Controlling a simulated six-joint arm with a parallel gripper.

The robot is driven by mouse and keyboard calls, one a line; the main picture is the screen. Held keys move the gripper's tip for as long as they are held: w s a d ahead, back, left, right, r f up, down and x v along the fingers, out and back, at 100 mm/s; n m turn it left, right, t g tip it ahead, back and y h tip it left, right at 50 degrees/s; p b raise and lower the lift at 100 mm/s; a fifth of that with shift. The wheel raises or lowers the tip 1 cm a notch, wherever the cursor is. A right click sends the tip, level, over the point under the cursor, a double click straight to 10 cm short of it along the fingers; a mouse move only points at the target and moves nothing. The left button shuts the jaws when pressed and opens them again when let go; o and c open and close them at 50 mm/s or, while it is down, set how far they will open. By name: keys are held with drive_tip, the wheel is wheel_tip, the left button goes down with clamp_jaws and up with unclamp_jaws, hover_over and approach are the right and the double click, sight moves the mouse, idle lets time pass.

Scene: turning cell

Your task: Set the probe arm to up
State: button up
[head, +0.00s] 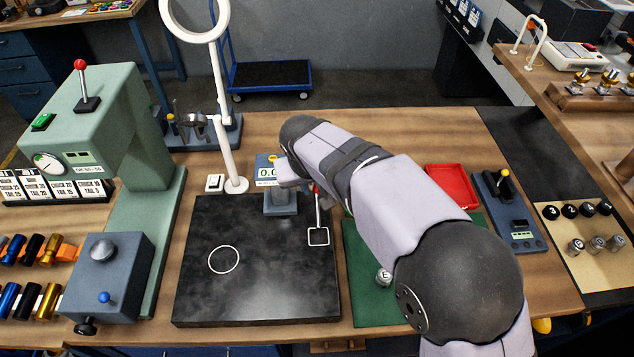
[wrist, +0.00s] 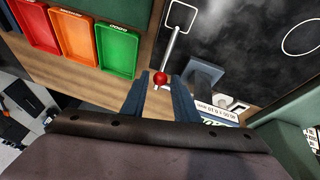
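The probe arm (wrist: 173,48) seems to be the thin silver rod with a red ball on it at the edge of the dark stone plate (head: 255,308). In the head view the rod (head: 318,211) shows just right of the grey gauge stand (head: 280,203), partly hidden by my arm. In the wrist view the red ball (wrist: 160,78) lies in line with the gap between the fingertips of my gripper (wrist: 160,82). The fingers are apart, with a small gap seen on each side of the ball. I cannot tell whether the rod is raised.
A white ring lamp post (head: 226,130) rises to the left. A red tray (head: 452,186) and a green mat (head: 368,290) lie to the right. The plate's front half is clear.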

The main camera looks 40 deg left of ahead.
drive_tip(key=shift+p+x, duration=0.35)
drive_tip(key=shift+x, duration=0.85)
drive_tip(key=shift+c, duration=0.3)
clamp_jaws()
drive_tip(key=p, duration=0.2)
drive_tip(key=r+p, duration=0.1)
drive_tip(key=p, duration=0.1)
drive_tip(key=shift+w+a+r+g+h+p, duration=0.2)
drive_tip(key=shift+g+h+p, duration=0.1)
drive_tip(key=shift+g+p, duration=0.1)
drive_tip(key=p, duration=0.2)
drive_tip(key=g+h+p, duration=0.1)
drive_tip(key=p, duration=0.1)
drive_tip(key=shift+w+a+r, duration=0.1)
drive_tip(key=shift+w+a, duration=0.1)
drive_tip(key=shift+w, duration=0.05)
drive_tip(key=shift+a+p, duration=0.1)
drive_tip(key=shift+p, duration=0.35)
